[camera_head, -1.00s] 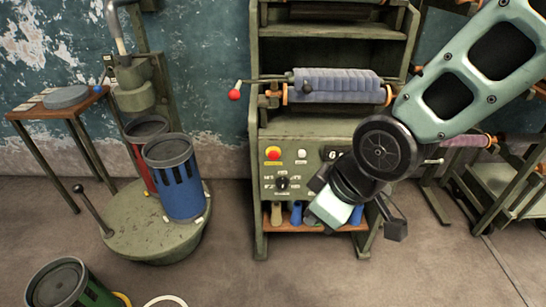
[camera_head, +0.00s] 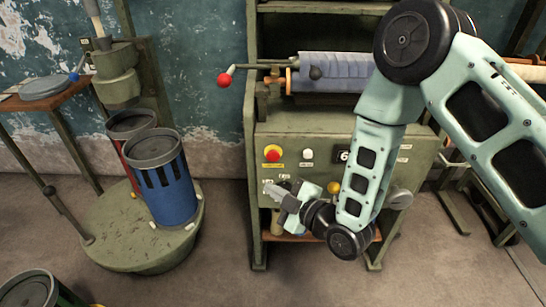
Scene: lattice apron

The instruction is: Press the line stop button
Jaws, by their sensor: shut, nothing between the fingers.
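My gripper (camera_head: 271,188) is shut and empty, in front of the panel and a little below the red button, pointing left. It appears apart from the button. It hides the dial and part of the lower panel.
A roller (camera_head: 335,72) and red-knobbed lever (camera_head: 225,80) are above. A blue can (camera_head: 162,178) stands on a round green base at left.

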